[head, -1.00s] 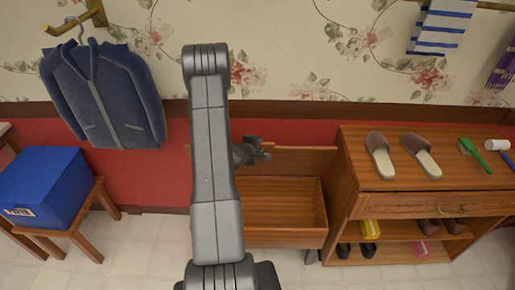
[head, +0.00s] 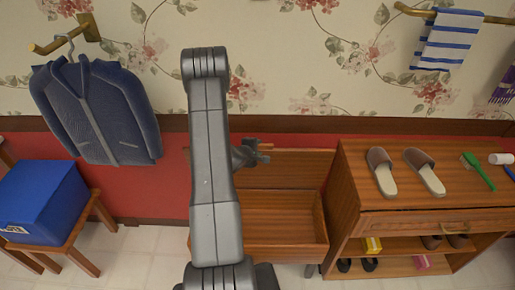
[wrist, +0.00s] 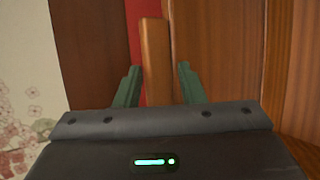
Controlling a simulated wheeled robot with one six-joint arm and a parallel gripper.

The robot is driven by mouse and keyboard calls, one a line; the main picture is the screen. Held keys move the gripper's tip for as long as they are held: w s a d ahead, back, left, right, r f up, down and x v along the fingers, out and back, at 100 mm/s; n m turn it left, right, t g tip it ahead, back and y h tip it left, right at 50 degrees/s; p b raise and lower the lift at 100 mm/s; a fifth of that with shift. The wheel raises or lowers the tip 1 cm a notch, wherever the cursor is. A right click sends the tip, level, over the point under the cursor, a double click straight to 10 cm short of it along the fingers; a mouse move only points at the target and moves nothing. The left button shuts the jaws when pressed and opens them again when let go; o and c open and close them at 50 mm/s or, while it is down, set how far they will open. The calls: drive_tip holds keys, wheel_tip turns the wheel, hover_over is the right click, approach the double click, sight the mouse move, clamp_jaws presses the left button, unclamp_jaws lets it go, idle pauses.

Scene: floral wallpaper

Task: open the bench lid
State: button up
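The wooden bench (head: 275,238) stands against the red lower wall, left of the shoe cabinet, and its box is open at the top. Its lid (head: 295,168) is raised nearly upright at the back. My gripper (head: 258,153) is at the lid's upper edge, left of its middle. In the wrist view my gripper (wrist: 157,85) has its two green fingers spread. A narrow wooden edge (wrist: 155,55), probably the lid's, shows between them with gaps on both sides. My arm hides the left part of the bench and lid.
A shoe cabinet (head: 415,203) with slippers (head: 425,170) and a green brush (head: 478,172) on top stands close on the right. A blue box (head: 42,202) rests on a small wooden table at left. A blue jacket (head: 100,110) hangs above.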

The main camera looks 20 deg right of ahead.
idle(0.4)
drive_tip(key=b+v, duration=0.1)
drive_tip(key=v, duration=1.2)
drive_tip(key=shift+s+a+r, duration=0.15)
drive_tip(key=shift+s+a, duration=0.1)
drive_tip(key=shift+s, duration=0.05)
drive_tip(key=shift+d, duration=0.1)
drive_tip(key=p+x, duration=0.1)
drive_tip(key=x, duration=1.2)
drive_tip(key=shift+w+d, duration=0.25)
drive_tip(key=shift+w, duration=0.1)
drive_tip(key=shift+f, duration=0.2)
drive_tip(key=shift+s+a, duration=0.1)
drive_tip(key=shift+s, duration=0.1)
drive_tip(key=shift+r, duration=0.1)
